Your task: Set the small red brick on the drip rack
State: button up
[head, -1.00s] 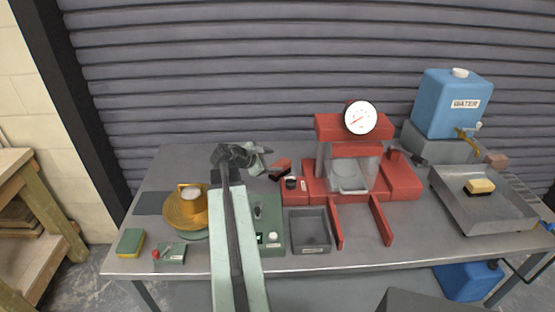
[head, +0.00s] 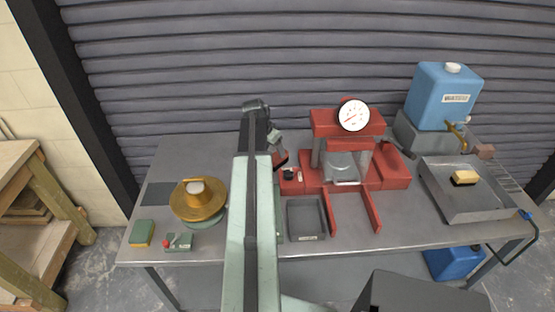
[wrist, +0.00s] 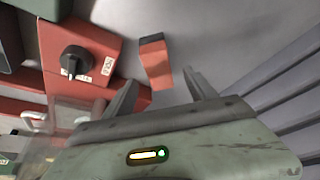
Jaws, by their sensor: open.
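A small red block with a dark side (head: 280,158), which fits the small red brick, lies on the table left of the red press, partly hidden by my arm. In the wrist view the block (wrist: 154,57) lies ahead of and between my fingertips. My gripper (wrist: 160,79) is open and empty; I cannot tell how high it is above the table. In the head view my arm mostly hides it. A slatted rack (head: 507,178), likely the drip rack, shows at the far right behind the metal tray.
The red press (head: 345,165) with its gauge stands right of the block; its knob box (wrist: 85,55) is close to my gripper. A brownish block (head: 484,151) sits by the blue water tank (head: 442,95).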

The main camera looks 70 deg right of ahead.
aim_at(276, 156)
jog(key=b+x, duration=0.7)
jog(key=x, duration=0.1)
jog(key=shift+a+f, duration=0.2)
jog(key=shift+a, duration=0.05)
jog(key=shift+r, duration=0.2)
grip_shut()
